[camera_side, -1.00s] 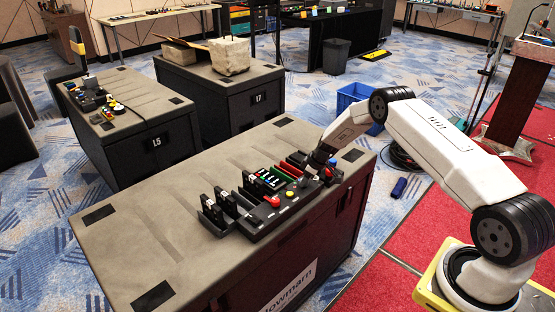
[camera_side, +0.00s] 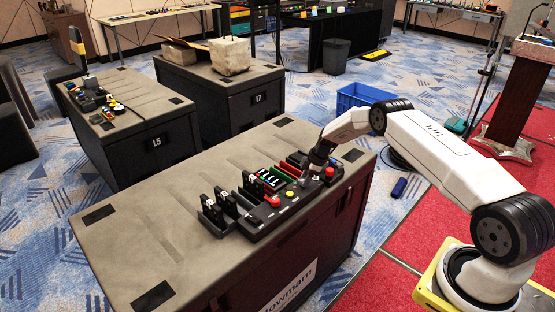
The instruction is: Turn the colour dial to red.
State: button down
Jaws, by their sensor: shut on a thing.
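A black control panel (camera_side: 262,224) sits on top of the grey-topped black case. It carries a small lit screen (camera_side: 269,180), a red button (camera_side: 273,201), a yellow button (camera_side: 290,194) and another red part (camera_side: 329,172) at its right end. My gripper (camera_side: 306,181) points down at the panel, right of the yellow button. Its fingers are closed on a small part there, which I take to be the colour dial. The dial is hidden by the fingers, so its setting cannot be read.
The case top (camera_side: 150,232) is clear to the left of the panel. Black upright holders (camera_side: 219,208) stand at the panel's left end. Red blocks (camera_side: 292,166) lie behind my gripper. A blue crate (camera_side: 358,97) stands on the floor behind my arm.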

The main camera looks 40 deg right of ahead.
jog(key=shift+c, duration=1.3)
grip_release()
jog(key=shift+d+r, duration=0.1)
jog(key=shift+r, duration=0.05)
jog(key=v, duration=0.7)
jog(key=shift+r, duration=0.2)
jog(key=shift+s+r, duration=0.1)
